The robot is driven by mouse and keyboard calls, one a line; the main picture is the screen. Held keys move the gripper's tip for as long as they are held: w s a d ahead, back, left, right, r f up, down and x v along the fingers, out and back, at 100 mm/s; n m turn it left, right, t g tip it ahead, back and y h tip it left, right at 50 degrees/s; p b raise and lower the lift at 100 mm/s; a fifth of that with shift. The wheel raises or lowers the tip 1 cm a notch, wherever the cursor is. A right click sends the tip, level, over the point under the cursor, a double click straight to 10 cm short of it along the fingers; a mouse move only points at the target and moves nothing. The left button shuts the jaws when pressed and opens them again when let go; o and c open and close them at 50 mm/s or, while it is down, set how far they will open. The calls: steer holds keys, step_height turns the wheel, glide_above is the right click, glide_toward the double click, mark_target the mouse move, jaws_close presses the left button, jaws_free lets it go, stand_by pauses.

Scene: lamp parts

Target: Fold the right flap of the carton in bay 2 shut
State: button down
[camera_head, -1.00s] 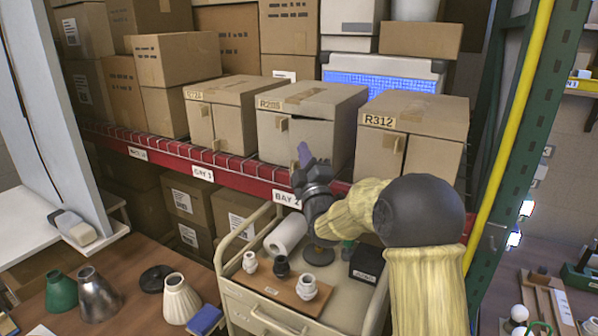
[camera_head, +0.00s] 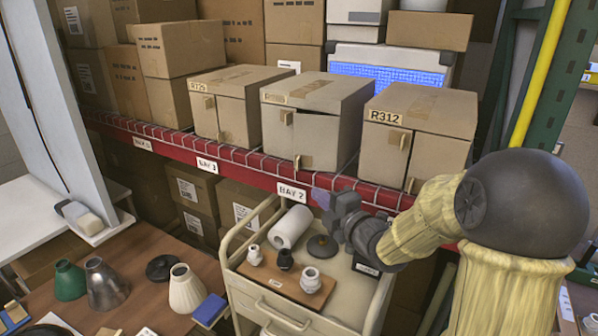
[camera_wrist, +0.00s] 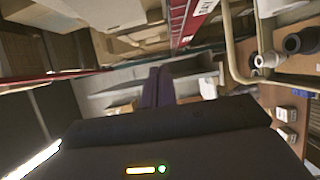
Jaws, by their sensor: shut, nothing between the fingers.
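The carton (camera_head: 345,108) marked R205 stands on the shelf above the BAY 2 label (camera_head: 292,192). Its left front flap (camera_head: 277,133) looks flat, with a small tab. Its right front flap (camera_head: 318,142) covers the right part of the front. My gripper (camera_head: 322,198) is shut and empty, below and in front of the carton, just right of the BAY 2 label. Its purple fingers (camera_wrist: 158,88) lie together in the wrist view, touching nothing visible.
The carton marked R312 (camera_head: 428,105) stands close on the right, another carton (camera_head: 235,80) on the left. The red shelf beam (camera_head: 240,158) runs below them. A cream cart (camera_head: 250,290) with lamp parts and a white roll (camera_head: 290,228) stands under my gripper.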

steer(key=p+x, duration=0.2)
steer(key=x, duration=0.2)
steer(key=w+d+p+x, duration=0.1)
steer(key=p+x, duration=0.1)
steer(key=x, duration=0.2)
steer(key=d+p+x, duration=0.1)
steer(key=p+x, duration=0.2)
steer(key=x, duration=0.1)
steer(key=shift+w, duration=0.4)
steer(key=shift+w+f+b, duration=0.15)
steer(key=shift+f+b, duration=0.05)
steer(key=shift+b, duration=0.55)
